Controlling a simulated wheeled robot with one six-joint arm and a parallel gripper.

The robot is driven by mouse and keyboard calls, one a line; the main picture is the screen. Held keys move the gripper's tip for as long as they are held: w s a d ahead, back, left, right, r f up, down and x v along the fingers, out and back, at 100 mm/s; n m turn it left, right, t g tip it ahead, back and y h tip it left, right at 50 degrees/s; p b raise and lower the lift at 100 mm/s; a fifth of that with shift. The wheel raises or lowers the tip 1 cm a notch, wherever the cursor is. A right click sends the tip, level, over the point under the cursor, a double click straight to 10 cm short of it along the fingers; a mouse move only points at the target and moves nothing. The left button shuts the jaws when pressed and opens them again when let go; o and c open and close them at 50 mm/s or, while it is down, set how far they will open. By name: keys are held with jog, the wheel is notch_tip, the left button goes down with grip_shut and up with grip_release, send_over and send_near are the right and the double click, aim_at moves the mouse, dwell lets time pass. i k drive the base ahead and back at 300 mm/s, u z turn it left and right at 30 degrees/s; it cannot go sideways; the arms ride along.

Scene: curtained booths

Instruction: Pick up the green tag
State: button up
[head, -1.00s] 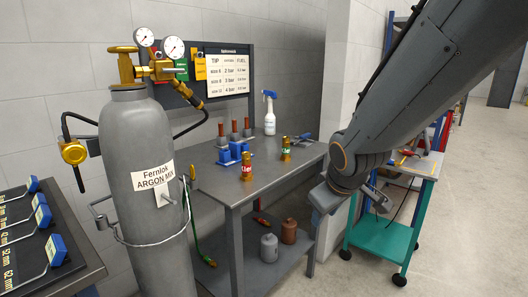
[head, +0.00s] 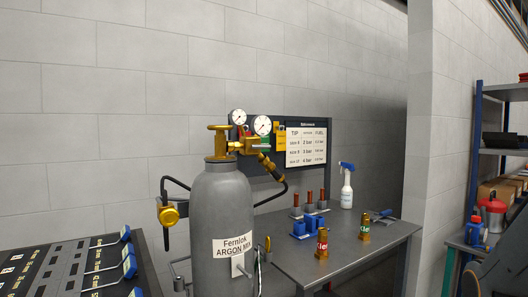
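The green tag (head: 266,142) hangs on the dark board (head: 314,120) behind the gas cylinder. Only a small part of it shows, because the right-hand gauge (head: 262,126) and brass fittings cover most of it. A yellow tag (head: 281,137) hangs just to its right, beside the white tip and fuel chart (head: 306,146). My gripper is not in view. Only a dark piece of my arm shows at the bottom right corner.
The tall grey argon cylinder (head: 222,205) stands in front of the board's left end. The grey bench (head: 350,262) holds a spray bottle (head: 346,187), blue blocks (head: 308,227) and brass pieces. A tool panel (head: 60,275) is at left, shelves (head: 505,150) at right.

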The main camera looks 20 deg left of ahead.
aim_at(265, 140)
jog(key=u, duration=0.45)
jog(key=k, duration=0.5)
jog(key=z, duration=0.95)
jog(key=k, duration=0.85)
jog(key=z, duration=0.65)
jog(key=i, duration=1.45)
jog(key=u, duration=0.55)
jog(key=i, duration=1.2)
jog(key=u, duration=1.55)
jog(key=i, duration=0.8)
jog(key=u, duration=0.9)
